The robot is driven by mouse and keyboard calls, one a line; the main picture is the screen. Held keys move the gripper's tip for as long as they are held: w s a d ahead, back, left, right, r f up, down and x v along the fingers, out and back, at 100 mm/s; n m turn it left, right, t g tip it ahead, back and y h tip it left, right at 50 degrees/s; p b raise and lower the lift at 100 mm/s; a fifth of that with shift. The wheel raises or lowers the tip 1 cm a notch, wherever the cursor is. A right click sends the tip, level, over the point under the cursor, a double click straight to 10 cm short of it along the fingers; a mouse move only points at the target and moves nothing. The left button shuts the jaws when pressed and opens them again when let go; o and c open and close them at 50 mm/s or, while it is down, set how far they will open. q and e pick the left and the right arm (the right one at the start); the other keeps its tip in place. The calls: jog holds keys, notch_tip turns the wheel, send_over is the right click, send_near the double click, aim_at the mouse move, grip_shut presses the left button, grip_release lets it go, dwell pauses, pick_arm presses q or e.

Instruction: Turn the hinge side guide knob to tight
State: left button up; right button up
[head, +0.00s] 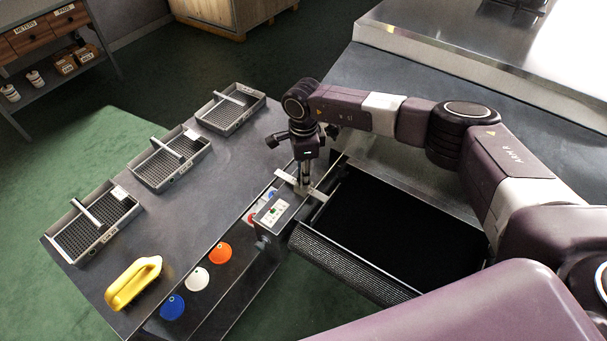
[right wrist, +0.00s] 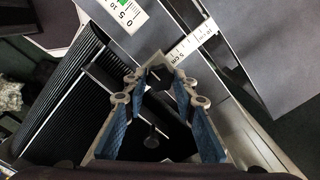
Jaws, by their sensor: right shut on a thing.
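My right gripper (head: 304,188) reaches down over the near corner of the dryer's belt opening, beside a pale scale bar (head: 287,176). A small black knob on a thin stem (right wrist: 152,136) shows lower between the fingers. The scale bar with centimetre marks (right wrist: 188,46) runs just beyond the fingertips. A white label with a green mark (head: 272,211) is on the side box; I cannot read the knob's setting. My left gripper is out of view.
A ribbed black belt roll (head: 345,267) lies in front of the dark belt bed (head: 390,225). The grey table at left holds several mesh trays (head: 230,110) and a yellow handle (head: 133,284). Orange (head: 220,253), white (head: 197,279) and blue (head: 172,307) discs lie along its lower ledge.

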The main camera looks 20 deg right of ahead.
jog(key=shift+m, duration=0.3)
jog(key=m+b, duration=0.2)
jog(key=m, duration=0.1)
jog(key=shift+f, duration=0.1)
jog(key=m+b, duration=0.2)
jog(key=m, duration=0.3)
jog(key=m+b, duration=0.1)
jog(key=m, duration=0.3)
jog(key=shift+m, duration=0.4)
jog(key=m+b, duration=0.1)
jog(key=m, duration=0.3)
jog(key=shift+w+r+m, duration=0.1)
jog(key=shift+r+m, duration=0.1)
jog(key=shift+m, duration=0.1)
jog(key=o, duration=1.2)
jog(key=shift+c, duration=0.2)
